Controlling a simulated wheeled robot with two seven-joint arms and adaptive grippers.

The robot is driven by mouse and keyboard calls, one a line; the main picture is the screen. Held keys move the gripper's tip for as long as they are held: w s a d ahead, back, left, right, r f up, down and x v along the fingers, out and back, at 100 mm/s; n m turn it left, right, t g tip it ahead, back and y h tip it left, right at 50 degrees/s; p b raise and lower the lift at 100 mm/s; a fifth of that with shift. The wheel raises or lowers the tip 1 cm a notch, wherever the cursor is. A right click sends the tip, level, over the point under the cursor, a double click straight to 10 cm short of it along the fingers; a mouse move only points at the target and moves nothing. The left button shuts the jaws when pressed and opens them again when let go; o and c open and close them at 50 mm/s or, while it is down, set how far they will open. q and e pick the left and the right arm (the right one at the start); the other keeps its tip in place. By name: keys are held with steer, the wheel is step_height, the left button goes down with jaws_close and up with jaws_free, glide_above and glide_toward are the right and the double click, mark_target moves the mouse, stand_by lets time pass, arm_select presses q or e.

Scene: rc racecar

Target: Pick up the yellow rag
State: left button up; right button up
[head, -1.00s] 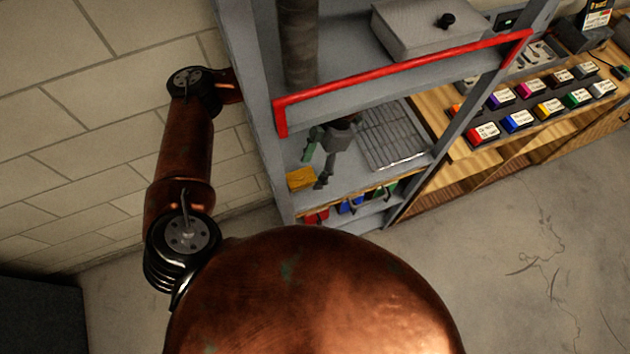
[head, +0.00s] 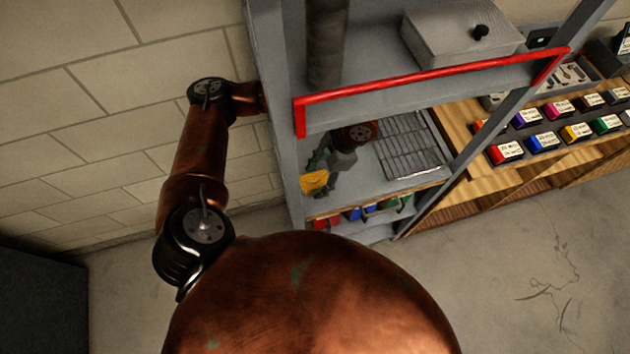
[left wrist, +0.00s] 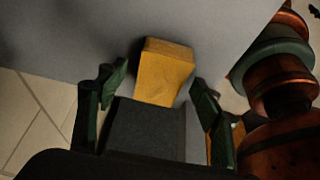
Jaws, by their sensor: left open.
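The yellow rag (head: 314,182) lies on the grey middle shelf (head: 378,185), near its left front corner beside the upright post. My left gripper (head: 323,170) reaches into the shelf with its fingers at the rag, partly covering it. In the left wrist view, the rag (left wrist: 164,74) is a folded yellow block ahead of the palm. The green fingers (left wrist: 160,93) are spread open, one on each side of it, with visible gaps. I cannot tell whether the palm touches the rag. My right gripper is not in view.
A red bar (head: 430,78) crosses the shelf front above the arm. A wire rack (head: 408,148) lies right of the gripper. Coloured boxes (head: 365,213) sit on the shelf below. A wooden bench (head: 485,180) with several labelled boxes stands at right. Open floor lies in front.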

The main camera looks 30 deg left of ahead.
arm_select(q)
steer(key=shift+c, duration=0.2)
steer(key=c, duration=1.2)
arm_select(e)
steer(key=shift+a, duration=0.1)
arm_select(q)
steer(key=shift+o, duration=0.2)
steer(key=shift+r, duration=0.1)
